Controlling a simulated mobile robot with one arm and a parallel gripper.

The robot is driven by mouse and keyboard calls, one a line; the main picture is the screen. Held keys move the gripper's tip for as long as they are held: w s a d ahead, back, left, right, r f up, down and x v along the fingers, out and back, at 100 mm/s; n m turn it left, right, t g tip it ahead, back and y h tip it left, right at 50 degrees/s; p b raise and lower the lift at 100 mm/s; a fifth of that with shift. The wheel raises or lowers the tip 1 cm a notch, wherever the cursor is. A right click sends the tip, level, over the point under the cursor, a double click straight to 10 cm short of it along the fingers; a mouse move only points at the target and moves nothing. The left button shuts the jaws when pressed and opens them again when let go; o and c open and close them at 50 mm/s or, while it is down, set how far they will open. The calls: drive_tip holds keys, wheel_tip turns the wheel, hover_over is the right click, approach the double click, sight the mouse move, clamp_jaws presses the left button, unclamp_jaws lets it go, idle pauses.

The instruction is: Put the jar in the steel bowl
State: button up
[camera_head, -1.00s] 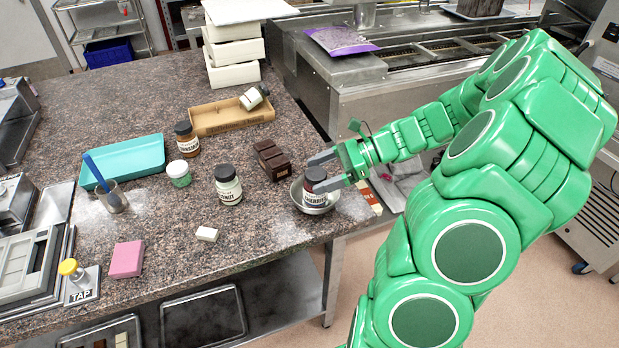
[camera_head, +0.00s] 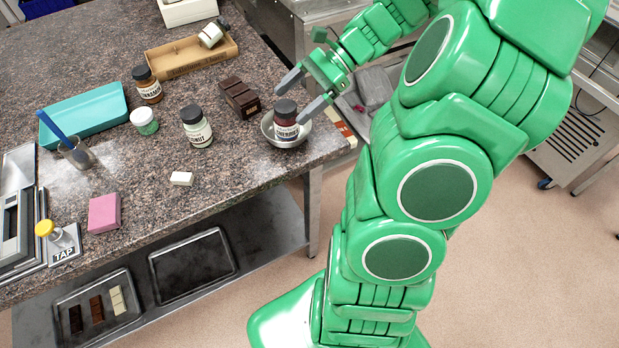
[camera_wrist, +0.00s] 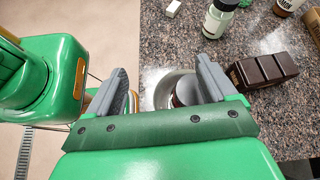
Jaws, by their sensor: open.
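A jar (camera_head: 286,131) with a dark lid and a white label stands upright inside the steel bowl (camera_head: 269,136) near the table's right corner. My gripper (camera_head: 290,104) is open, its two grey fingers beside the jar's upper part on the right. In the wrist view, the open gripper (camera_wrist: 161,65) shows the dark jar lid (camera_wrist: 187,92) between its fingers, nearer one of them, with the bowl rim (camera_wrist: 151,83) around it. Whether a finger touches the jar cannot be told. The jar's lower part is hidden by the bowl.
A chocolate block (camera_head: 240,98) lies close left of the bowl. A cardboard tray (camera_head: 185,62) holds a tipped jar (camera_head: 212,35). A teal tray (camera_head: 85,113) lies at left.

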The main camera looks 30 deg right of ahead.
drive_tip(key=s+a+r+n+g+h, duration=0.3)
drive_tip(key=s+a+n+h, duration=0.2)
drive_tip(key=s+a+n, duration=0.45)
drive_tip(key=s+n+t+h, duration=0.1)
drive_tip(key=s+n+h, duration=0.5)
drive_tip(key=s, duration=0.7)
drive_tip(key=shift+s+a+r+n+h, duration=0.2)
drive_tip(key=shift+s+a+n+h, duration=0.15)
drive_tip(key=shift+n, duration=0.2)
